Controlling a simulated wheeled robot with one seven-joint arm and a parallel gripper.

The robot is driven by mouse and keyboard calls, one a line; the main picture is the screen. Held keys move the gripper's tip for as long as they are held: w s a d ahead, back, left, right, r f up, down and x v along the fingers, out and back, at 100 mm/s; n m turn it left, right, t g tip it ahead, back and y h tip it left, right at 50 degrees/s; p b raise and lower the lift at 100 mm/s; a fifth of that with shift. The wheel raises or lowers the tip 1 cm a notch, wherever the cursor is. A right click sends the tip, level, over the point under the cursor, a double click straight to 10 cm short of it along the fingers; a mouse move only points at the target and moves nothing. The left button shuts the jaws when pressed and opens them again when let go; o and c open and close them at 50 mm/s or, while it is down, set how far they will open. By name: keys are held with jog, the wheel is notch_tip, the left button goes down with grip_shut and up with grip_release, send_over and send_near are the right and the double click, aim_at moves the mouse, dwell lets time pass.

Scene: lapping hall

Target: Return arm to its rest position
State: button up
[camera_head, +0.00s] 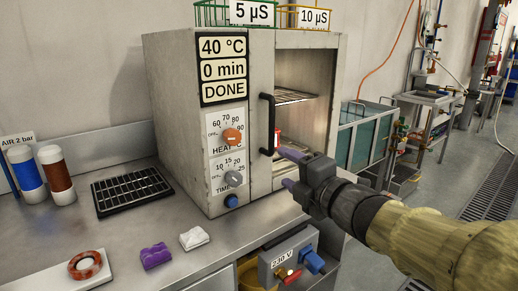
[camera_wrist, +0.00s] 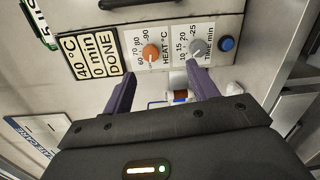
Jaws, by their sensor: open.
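My gripper (camera_head: 284,168) is open and empty in front of the grey oven (camera_head: 170,110), near its black door handle (camera_head: 268,125). My arm reaches in from the lower right. In the wrist view the two purple fingers of my gripper (camera_wrist: 163,80) are spread, with the oven's control panel (camera_wrist: 172,45) just beyond. The oven display (camera_head: 222,68) reads 40 °C, 0 min, DONE. The right part of the oven front is open and shows a lit chamber (camera_head: 300,75) with a wire shelf (camera_head: 293,97). A small red and white thing is partly hidden behind the handle.
On the steel bench are a black rack (camera_head: 131,190), a purple block (camera_head: 156,256), a white cloth (camera_head: 194,238), a brown ring (camera_head: 84,265) and two bottles (camera_head: 57,173). Open floor (camera_head: 455,180) lies to the right.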

jog(key=d+f+m+g+h, duration=0.2)
jog(key=d+f+m+h, duration=0.15)
jog(key=f+m, duration=0.4)
jog(key=d+f+m+g+h, duration=0.2)
jog(key=d+f+m+h, duration=0.15)
jog(key=f+m, duration=0.35)
jog(key=s+f+m+g+h, duration=0.2)
jog(key=s+f+m+g, duration=0.85)
jog(key=f, duration=0.55)
notch_tip(320, 180, up, 34)
jog(key=s+a+t+p, duration=0.1)
jog(key=s+p, duration=0.2)
jog(key=p, duration=3.1)
jog(key=shift+t+p, duration=0.35)
